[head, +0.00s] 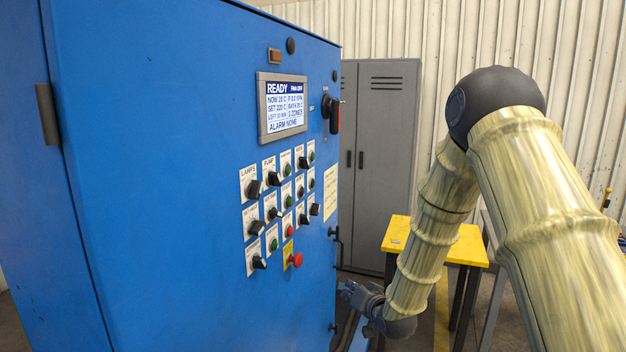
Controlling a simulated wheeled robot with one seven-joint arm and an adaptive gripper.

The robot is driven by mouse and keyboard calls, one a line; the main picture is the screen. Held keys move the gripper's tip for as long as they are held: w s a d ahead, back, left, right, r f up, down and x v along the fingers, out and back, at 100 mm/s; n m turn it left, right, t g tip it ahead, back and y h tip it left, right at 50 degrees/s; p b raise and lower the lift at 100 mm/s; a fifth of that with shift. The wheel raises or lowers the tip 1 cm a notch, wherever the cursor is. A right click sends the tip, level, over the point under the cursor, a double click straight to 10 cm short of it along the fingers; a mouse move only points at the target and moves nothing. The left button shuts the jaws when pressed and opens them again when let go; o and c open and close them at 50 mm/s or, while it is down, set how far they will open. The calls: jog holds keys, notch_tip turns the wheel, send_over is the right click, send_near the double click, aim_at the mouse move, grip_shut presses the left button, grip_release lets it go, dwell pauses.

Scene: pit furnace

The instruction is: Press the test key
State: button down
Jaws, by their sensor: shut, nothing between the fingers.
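The blue control cabinet (190,190) fills the left and middle of the head view, with its front seen at a slant. Several rows of knobs and keys sit below the screen, including black knobs, green keys such as this one (273,243), and a red key (290,230). Labels for lamps and pump can be read; most others are too small, so I cannot tell which is the test key. My gripper (345,291) is shut and empty, low by the cabinet's right edge, right of and below the keys and apart from them. Its fingertips are small in view.
The screen (283,106) reads READY and ALARM NONE. A red mushroom button (294,260) sticks out at the bottom of the panel. A black and red rotary switch (333,114) is at upper right. A grey locker (378,150) and a yellow-topped table (463,243) stand behind.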

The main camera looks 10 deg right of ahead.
aim_at(313, 184)
jog(key=w+d+r+t+p, duration=0.1)
jog(key=w+r, duration=0.1)
jog(key=r, duration=0.7)
jog(key=w+d+r+t+y+p, duration=0.1)
jog(key=w+r+t, duration=0.1)
jog(key=r, duration=0.8)
jog(key=w+d+r+t+p, duration=0.1)
jog(key=w+r, duration=0.2)
jog(key=r, duration=0.6)
jog(key=shift+d+r+m+t+y, duration=0.3)
jog(key=shift+d+r+t+y, duration=0.05)
jog(key=shift+r+t+y, duration=0.05)
jog(key=w+a, duration=0.5)
jog(key=a, duration=0.2)
jog(key=shift+a, duration=0.15)
jog(key=shift+a+f, duration=0.1)
jog(key=shift+a, duration=0.05)
jog(key=shift+w+a, duration=0.1)
jog(key=shift+a, duration=0.15)
